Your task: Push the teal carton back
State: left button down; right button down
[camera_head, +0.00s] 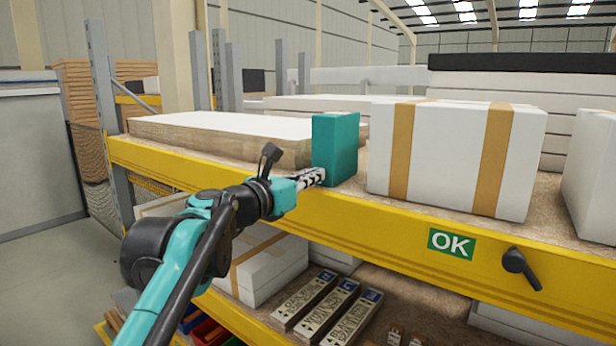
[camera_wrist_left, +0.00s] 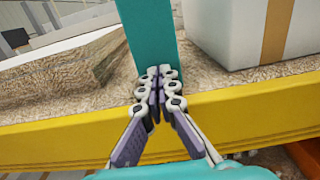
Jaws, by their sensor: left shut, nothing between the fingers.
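The teal carton (camera_head: 335,147) stands upright near the front edge of the upper shelf, between a flat stack of boards and a large white box. My left gripper (camera_head: 318,175) is shut and empty, with its fingertips at the carton's front face, low down. In the left wrist view the carton (camera_wrist_left: 151,35) rises directly behind the closed fingertips (camera_wrist_left: 157,72). They seem to touch it or nearly so; I cannot tell which. The carton's lower front is partly hidden by the fingers. My right gripper is not in view.
The white box with tan tape bands (camera_head: 455,155) stands close on the right. The board stack (camera_head: 220,135) lies on the left. The yellow shelf beam (camera_head: 400,222) runs along the front, with a green OK sign (camera_head: 451,243) and a black handle (camera_head: 520,268).

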aim_at(338, 166)
pick_arm(q)
jog(key=p+x, duration=0.2)
jog(key=x, duration=0.8)
jog(key=shift+w, duration=0.2)
jog(key=shift+s, duration=0.1)
jog(key=shift+s, duration=0.1)
